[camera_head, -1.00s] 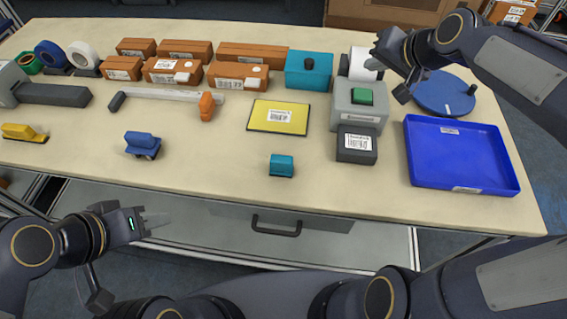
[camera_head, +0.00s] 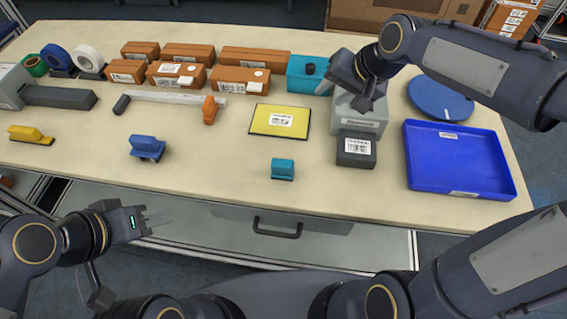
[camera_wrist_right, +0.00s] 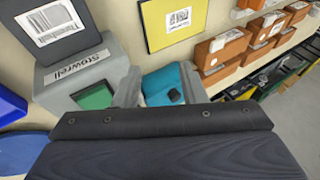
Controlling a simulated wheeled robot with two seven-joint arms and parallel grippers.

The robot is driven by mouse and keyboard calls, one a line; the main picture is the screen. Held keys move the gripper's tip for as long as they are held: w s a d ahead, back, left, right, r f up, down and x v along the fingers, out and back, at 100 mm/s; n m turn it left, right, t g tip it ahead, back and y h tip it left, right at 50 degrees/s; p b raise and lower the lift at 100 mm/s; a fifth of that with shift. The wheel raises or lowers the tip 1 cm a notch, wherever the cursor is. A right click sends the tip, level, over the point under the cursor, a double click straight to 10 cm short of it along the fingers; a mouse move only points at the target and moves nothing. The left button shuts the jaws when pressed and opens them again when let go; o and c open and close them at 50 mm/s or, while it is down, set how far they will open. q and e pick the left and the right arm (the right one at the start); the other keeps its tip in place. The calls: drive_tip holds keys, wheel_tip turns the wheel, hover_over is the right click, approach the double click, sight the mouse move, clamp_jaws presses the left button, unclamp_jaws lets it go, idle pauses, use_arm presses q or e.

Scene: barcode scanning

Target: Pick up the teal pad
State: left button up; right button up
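Two teal things are in view, and I cannot tell which is the pad. A small teal block (camera_head: 283,168) with a dark base lies near the table's front edge. A larger teal box (camera_head: 303,74) with a black knob stands at the back; it also shows between the fingers in the right wrist view (camera_wrist_right: 165,84). My right gripper (camera_head: 362,100) is open and empty, above the grey Stowrell device and just right of the teal box. My left gripper (camera_head: 147,222) looks open and empty, in front of the table's front edge.
The grey device (camera_head: 372,119) has a dark labelled box (camera_head: 356,149) in front. A yellow labelled sheet (camera_head: 279,121) lies left of it. A blue tray (camera_head: 458,190) and blue disc (camera_head: 440,98) are at right. Orange boxes (camera_head: 240,81) line the back. The front middle is mostly clear.

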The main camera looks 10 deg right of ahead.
sight(283, 162)
drive_tip(key=o, duration=0.7)
drive_tip(key=s+a+f+g+h+p, duration=0.1)
drive_tip(key=s+a, duration=0.2)
drive_tip(key=s+a+f+g+h+p, duration=0.1)
drive_tip(key=s+a+g, duration=0.1)
drive_tip(key=a, duration=0.2)
drive_tip(key=s+a+f+n+g+h, duration=0.1)
drive_tip(key=s+a+g, duration=0.1)
drive_tip(key=s+a, duration=0.1)
drive_tip(key=shift+s+a+f+h+p, duration=0.15)
drive_tip(key=shift+a+f+h+p, duration=0.05)
drive_tip(key=shift+a, duration=0.15)
drive_tip(key=shift+s+a+f+h+p, duration=0.15)
drive_tip(key=shift+a+h+p, duration=0.05)
drive_tip(key=shift+a, duration=0.15)
drive_tip(key=shift+c, duration=0.2)
drive_tip(key=shift+s+a+f, duration=0.15)
drive_tip(key=shift+s+f, duration=0.1)
drive_tip(key=shift+s+a+f+p, duration=0.1)
drive_tip(key=shift+f+p, duration=0.05)
drive_tip(key=shift+f, duration=1.8)
drive_tip(key=shift+s+f+p, duration=0.1)
drive_tip(key=shift+f+p, duration=0.05)
drive_tip(key=shift+f, duration=1.75)
